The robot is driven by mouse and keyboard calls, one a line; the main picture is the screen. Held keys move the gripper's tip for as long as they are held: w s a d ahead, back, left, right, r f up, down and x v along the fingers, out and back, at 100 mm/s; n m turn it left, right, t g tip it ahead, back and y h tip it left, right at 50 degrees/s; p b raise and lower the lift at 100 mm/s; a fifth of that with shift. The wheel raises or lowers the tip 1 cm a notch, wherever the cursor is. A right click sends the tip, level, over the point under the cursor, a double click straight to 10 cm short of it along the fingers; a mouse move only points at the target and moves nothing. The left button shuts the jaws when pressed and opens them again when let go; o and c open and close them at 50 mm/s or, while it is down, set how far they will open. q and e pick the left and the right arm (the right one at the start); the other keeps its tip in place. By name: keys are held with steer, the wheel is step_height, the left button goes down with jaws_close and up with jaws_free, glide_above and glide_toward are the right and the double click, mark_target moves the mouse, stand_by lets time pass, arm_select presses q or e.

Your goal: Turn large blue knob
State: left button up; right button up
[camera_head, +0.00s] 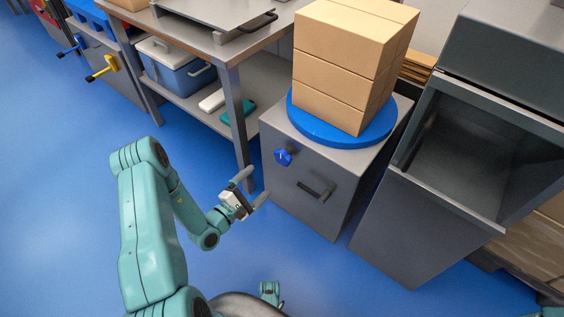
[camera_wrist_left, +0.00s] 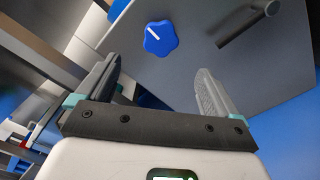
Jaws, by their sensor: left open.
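The large blue knob (camera_head: 283,157) is on the front face of a grey cabinet (camera_head: 300,215), left of a dark handle (camera_head: 316,190). It is lobed with a white pointer line. In the left wrist view the knob (camera_wrist_left: 160,38) lies ahead of the fingers, its line slanting to the upper left. My left gripper (camera_head: 252,187) is open and empty, below and left of the knob and apart from it. Its fingers also show in the left wrist view (camera_wrist_left: 158,90). My right gripper does not show.
Stacked cardboard boxes (camera_head: 345,60) stand on a blue turntable (camera_head: 340,135) atop the cabinet. A workbench (camera_head: 250,45) is left of it, with a cooler box (camera_head: 175,68) below. An open grey bin (camera_head: 465,150) is at right. Blue floor is clear at left.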

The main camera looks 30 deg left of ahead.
mark_target(281, 160)
arm_select(q)
steer(key=w+b, duration=0.1)
steer(key=w, duration=0.3)
steer(key=w+b, duration=0.1)
steer(key=w, duration=0.3)
steer(key=w+d+b, duration=0.1)
steer(key=w, duration=0.3)
steer(key=shift+w+f, duration=0.15)
steer(key=shift+w, duration=0.45)
steer(key=shift+d, duration=0.1)
steer(key=c, duration=1)
